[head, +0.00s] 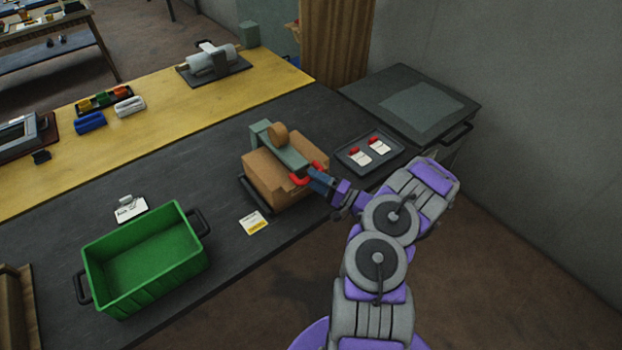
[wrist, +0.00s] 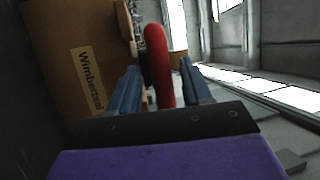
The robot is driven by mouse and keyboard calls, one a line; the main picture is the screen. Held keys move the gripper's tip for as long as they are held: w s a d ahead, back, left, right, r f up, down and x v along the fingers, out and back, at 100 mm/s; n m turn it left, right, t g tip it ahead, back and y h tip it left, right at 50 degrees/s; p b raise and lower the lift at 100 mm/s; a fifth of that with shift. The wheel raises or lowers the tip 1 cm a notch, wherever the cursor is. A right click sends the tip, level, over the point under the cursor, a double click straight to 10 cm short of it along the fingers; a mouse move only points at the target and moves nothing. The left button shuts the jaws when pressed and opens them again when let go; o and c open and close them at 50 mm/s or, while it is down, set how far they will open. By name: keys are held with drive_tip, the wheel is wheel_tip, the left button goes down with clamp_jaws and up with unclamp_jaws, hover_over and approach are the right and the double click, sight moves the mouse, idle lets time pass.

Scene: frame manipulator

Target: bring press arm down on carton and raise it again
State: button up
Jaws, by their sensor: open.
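The carton (head: 275,184) is a brown box on the dark bench top, and its side with a printed label shows in the wrist view (wrist: 60,60). The grey-green press arm (head: 283,152) lies across the top of the carton, with a round tan knob on it. A red handle (head: 300,180) is at its near end. My gripper (head: 318,178) is at this handle. In the wrist view the red handle (wrist: 159,65) stands between the two blue fingers of my gripper (wrist: 162,90), which are open around it. Whether a finger touches it cannot be told.
A dark tray (head: 345,157) with red-and-white items lies right of the carton. A green crate (head: 145,262) stands at the front left. A yellow-and-white card (head: 254,222) lies between them. A dark grey cabinet (head: 455,104) stands at the right by the wall.

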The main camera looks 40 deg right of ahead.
drive_tip(key=shift+x, duration=0.9)
clamp_jaws()
